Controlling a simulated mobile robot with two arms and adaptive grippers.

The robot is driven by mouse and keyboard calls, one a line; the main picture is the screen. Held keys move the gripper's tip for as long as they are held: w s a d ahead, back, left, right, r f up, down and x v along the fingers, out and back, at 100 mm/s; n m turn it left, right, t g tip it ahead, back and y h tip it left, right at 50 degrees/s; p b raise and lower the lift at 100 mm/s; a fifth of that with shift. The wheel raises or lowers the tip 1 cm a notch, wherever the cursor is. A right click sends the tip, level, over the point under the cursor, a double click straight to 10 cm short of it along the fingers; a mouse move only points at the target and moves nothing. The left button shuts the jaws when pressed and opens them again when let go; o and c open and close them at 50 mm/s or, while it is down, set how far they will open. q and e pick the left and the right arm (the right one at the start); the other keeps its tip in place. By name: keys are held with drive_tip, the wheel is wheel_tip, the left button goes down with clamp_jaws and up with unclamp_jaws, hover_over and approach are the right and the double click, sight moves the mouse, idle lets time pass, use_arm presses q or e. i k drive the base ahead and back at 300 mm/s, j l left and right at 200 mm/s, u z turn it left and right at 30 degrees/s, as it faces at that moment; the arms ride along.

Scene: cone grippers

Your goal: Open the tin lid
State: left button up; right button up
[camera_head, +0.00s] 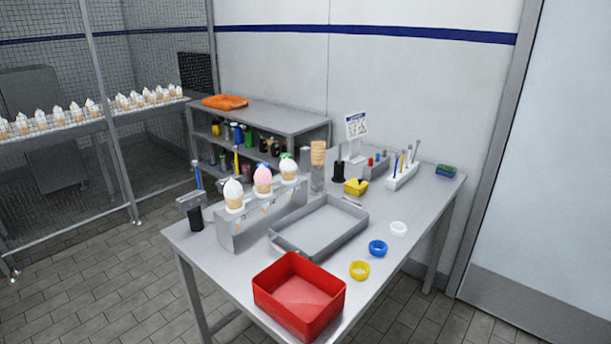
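I cannot pick out a tin with a lid for certain in the head view. Small containers in several colours stand on the grey shelf unit (270,118) behind the table, too small to tell whether any is a lidded tin. A yellow block-like item (356,187) with a dark top sits on the metal table (215,262), behind the grey tray (322,228). Neither of my grippers shows in this view.
A red bin (299,296) stands at the table's front. Yellow (360,270), blue (377,248) and white (398,228) rings lie to its right. Three ice cream cones stand in a metal holder (262,220) at left. A black cup (195,218) stands near the left edge.

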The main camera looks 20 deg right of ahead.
sight(358, 185)
drive_tip(key=i+l+u, duration=0.15)
drive_tip(key=l+u, duration=0.35)
drive_tip(key=l, duration=0.65)
drive_tip(key=l+u, duration=0.5)
drive_tip(key=l, duration=0.65)
drive_tip(key=k, duration=0.05)
